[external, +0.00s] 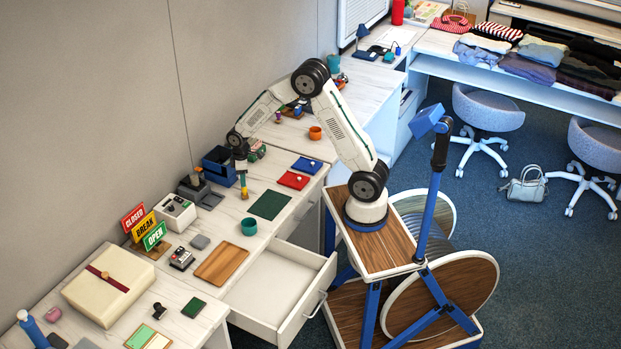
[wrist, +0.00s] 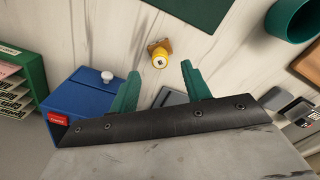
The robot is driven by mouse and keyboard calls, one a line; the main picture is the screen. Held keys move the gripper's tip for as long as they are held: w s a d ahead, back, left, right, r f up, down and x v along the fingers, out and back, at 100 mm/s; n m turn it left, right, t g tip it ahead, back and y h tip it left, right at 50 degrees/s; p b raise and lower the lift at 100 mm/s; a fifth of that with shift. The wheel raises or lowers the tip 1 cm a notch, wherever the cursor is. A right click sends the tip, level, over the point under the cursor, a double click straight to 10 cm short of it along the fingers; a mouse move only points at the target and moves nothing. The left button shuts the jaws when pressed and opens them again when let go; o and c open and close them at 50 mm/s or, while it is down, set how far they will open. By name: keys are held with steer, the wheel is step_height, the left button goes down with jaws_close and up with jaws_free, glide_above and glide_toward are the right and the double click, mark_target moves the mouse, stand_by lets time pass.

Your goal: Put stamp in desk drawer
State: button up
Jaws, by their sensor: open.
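A small stamp with a round yellow handle and a wooden base (wrist: 159,55) stands on the desk in the wrist view; its yellow part shows just below my fingers in the external view (external: 244,194). My gripper (wrist: 160,76) is open, with its two green fingers apart and pointing toward the stamp. The stamp lies just beyond the fingertips, roughly between them, and is not held. The desk drawer (external: 267,281) is pulled open at the front of the desk and its visible inside is empty. A second, black stamp (external: 158,311) stands farther forward on the desk.
A blue box (wrist: 88,108) with a red label is close to my left finger. Signs (external: 145,228) stand by the wall.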

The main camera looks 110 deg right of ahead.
mark_target(244, 189)
step_height(244, 189, down, 7)
steer(key=shift+w+r, duration=0.1)
steer(key=shift+r, duration=0.05)
jaws_close()
